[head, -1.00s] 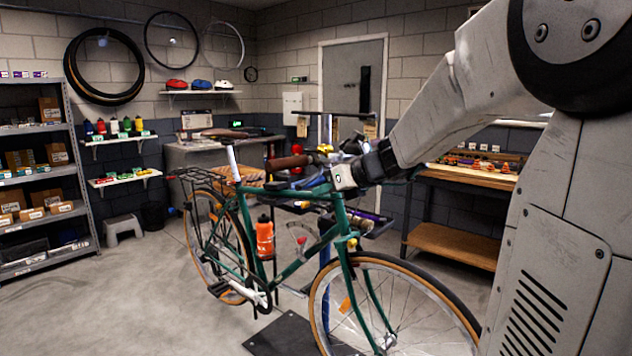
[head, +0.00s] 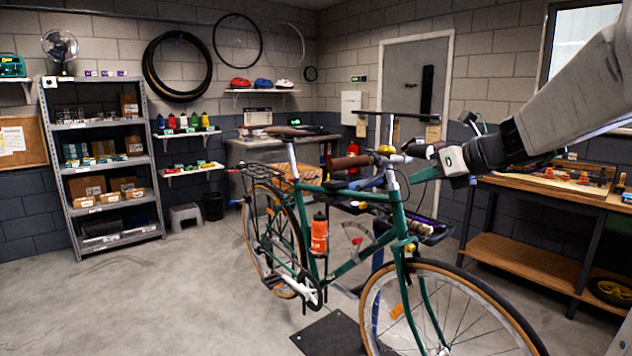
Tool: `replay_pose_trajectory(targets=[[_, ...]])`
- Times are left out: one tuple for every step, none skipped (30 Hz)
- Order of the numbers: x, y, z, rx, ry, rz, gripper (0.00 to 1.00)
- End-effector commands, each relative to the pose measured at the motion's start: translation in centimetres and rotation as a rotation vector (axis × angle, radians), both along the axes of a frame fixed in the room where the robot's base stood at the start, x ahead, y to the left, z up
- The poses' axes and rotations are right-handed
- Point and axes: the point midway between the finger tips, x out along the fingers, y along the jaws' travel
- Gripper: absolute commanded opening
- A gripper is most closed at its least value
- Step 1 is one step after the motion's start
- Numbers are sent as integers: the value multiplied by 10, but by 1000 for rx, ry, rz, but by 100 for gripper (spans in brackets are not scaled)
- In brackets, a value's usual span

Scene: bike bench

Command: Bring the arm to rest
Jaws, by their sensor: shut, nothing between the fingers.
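My gripper (head: 428,165) is at the end of my grey arm, which reaches in from the right edge. It is shut and empty. In the picture it lies just right of the handlebar area of a green bicycle (head: 347,264); I cannot tell whether it touches the bicycle.
A wooden workbench (head: 535,262) with small parts on top stands to the right, behind the arm. A metal shelf (head: 160,190) with boxes stands at left. A grey desk (head: 240,152) and a step stool (head: 186,215) are at the back. The left floor (head: 190,300) is clear.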

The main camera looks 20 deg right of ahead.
Motion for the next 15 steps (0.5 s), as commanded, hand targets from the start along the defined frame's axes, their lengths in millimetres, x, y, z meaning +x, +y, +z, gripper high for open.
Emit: replay_pose_trajectory(targets=[[0,0,0,0,0,0,0],[0,0,0,0,0,0,0],[0,0,0,-2,-1,1,0],[0,0,0,-7,-2,4,0],[0,0,0,-16,-6,10,0],[0,0,0,-39,-14,26,0],[0,1,-1,-67,-21,44,0],[-2,1,-2,-106,-26,72,0],[-5,3,-8,-174,-26,123,0],[-9,5,-16,-235,-21,173,0],[-15,7,-26,-303,-14,235,0],[-26,13,-38,-406,-5,331,0],[-35,21,-47,-490,0,421,0],[-44,31,-56,-572,3,521,0],[-57,47,-68,-685,0,668,0]])
